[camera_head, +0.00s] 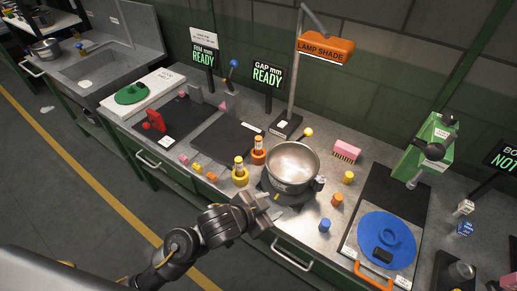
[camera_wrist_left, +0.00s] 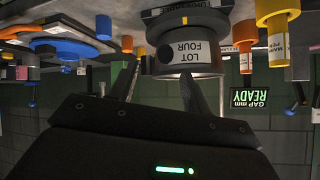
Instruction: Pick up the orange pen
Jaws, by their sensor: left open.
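Two short cups stand left of the steel pot in the head view, a yellow cup (camera_head: 240,178) and an orange cup (camera_head: 258,157). My left gripper (camera_head: 272,208) is open, low in front of the pot, right of both cups.
The steel pot (camera_head: 292,166) stands close beyond my left gripper. A lamp post with an orange shade (camera_head: 325,48) rises behind it. Small coloured blocks (camera_head: 197,168) lie left of the cups. A blue lid (camera_head: 386,240) lies at right. The front edge is close to my gripper.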

